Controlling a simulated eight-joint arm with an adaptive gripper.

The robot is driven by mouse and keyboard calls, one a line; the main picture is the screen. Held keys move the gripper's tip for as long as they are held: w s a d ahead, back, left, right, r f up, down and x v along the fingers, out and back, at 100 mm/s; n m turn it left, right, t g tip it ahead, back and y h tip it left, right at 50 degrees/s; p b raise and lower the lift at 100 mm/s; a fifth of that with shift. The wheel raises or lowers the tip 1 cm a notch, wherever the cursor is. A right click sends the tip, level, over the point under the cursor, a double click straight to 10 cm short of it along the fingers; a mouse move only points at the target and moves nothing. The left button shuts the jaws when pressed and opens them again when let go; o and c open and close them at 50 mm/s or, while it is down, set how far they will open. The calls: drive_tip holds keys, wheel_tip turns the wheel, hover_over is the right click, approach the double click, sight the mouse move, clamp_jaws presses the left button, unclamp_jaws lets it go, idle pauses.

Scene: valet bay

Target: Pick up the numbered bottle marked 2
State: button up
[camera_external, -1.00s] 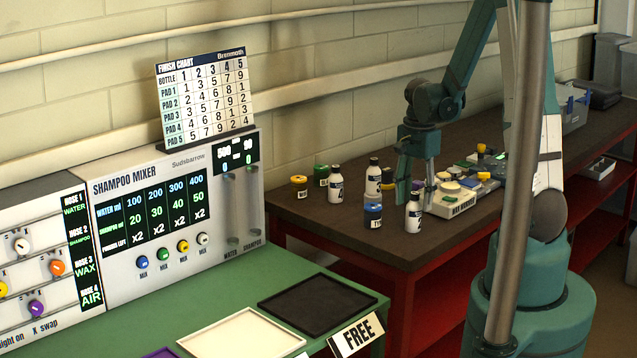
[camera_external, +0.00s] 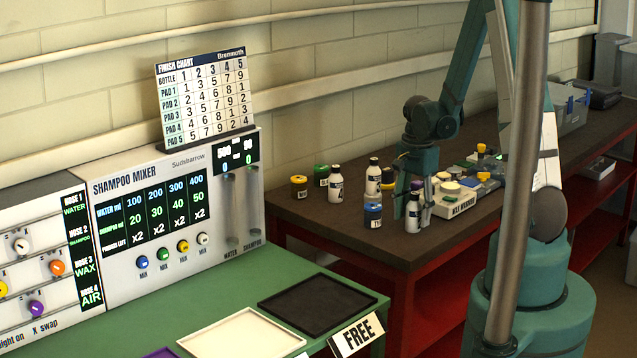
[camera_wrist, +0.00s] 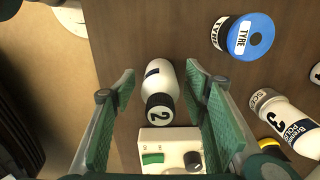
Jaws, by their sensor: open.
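The bottle marked 2 (camera_wrist: 160,88) is white with a black cap, and its 2 shows on the cap in the wrist view. It stands between the two spread fingers of my gripper (camera_wrist: 158,115), with a gap on either side. In the external view the bottle (camera_external: 412,216) stands near the front edge of the brown bench, and my gripper (camera_external: 408,190) is open around it from above. The bottle marked 3 (camera_wrist: 292,122) lies to the right of my right finger in the wrist view.
A blue-topped TYRE tin (camera_wrist: 243,38) is close by at upper right. The wax warmer (camera_wrist: 172,150) sits just beyond the bottle. Several other bottles and tins, including a yellow-lidded tin (camera_external: 299,187), stand on the bench (camera_external: 335,228). Its front edge is near.

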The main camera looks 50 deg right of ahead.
sight(415, 193)
drive_tip(key=shift+c, duration=0.5)
drive_tip(key=c, duration=1)
drive_tip(key=shift+o, duration=0.2)
drive_tip(key=shift+r, duration=0.1)
drive_tip(key=shift+r, duration=4.9)
